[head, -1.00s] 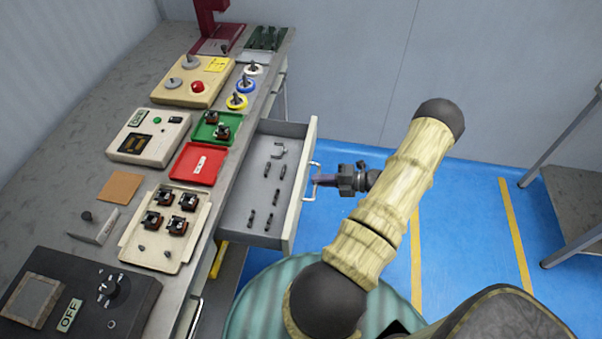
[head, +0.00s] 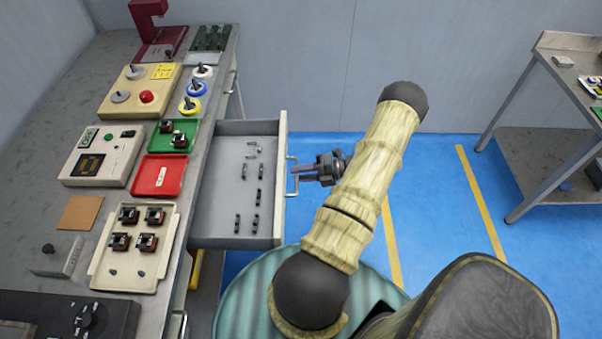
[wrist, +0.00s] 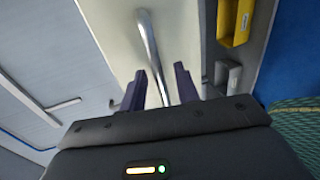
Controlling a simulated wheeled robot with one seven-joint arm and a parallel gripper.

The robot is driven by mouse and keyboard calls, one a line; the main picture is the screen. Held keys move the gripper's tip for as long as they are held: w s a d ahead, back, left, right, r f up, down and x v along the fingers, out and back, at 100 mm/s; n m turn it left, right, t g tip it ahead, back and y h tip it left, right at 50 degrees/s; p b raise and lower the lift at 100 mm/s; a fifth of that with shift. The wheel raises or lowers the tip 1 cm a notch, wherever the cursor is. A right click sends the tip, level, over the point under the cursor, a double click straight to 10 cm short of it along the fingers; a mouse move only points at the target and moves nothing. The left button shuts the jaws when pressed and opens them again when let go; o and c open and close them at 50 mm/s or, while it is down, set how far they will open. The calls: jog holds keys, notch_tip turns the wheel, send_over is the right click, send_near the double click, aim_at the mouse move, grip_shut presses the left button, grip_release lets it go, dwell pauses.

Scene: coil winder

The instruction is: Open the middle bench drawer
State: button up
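The grey bench drawer (head: 210,195) stands pulled out from the right side of the bench, well open. Several small dark parts and a pale hook-shaped piece lie inside it. Its pale front panel (head: 280,190) carries a bar handle (head: 292,178), which also shows in the wrist view (wrist: 153,50). My gripper (head: 302,173) is at this handle, coming from the right. In the wrist view my gripper's two dark fingers (wrist: 160,80) stand apart, one on each side of the bar, with small gaps showing.
The bench top (head: 45,100) holds a red tray (head: 150,182), a green tray, a cream tray with coils (head: 105,265) and control boxes. Another table (head: 560,110) stands at right. Blue floor between is clear.

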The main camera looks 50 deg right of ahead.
jog(key=b+v, duration=0.1)
jog(key=v, duration=1.6)
jog(key=shift+s+b, duration=0.15)
jog(key=shift+b, duration=0.25)
jog(key=shift+d, duration=0.1)
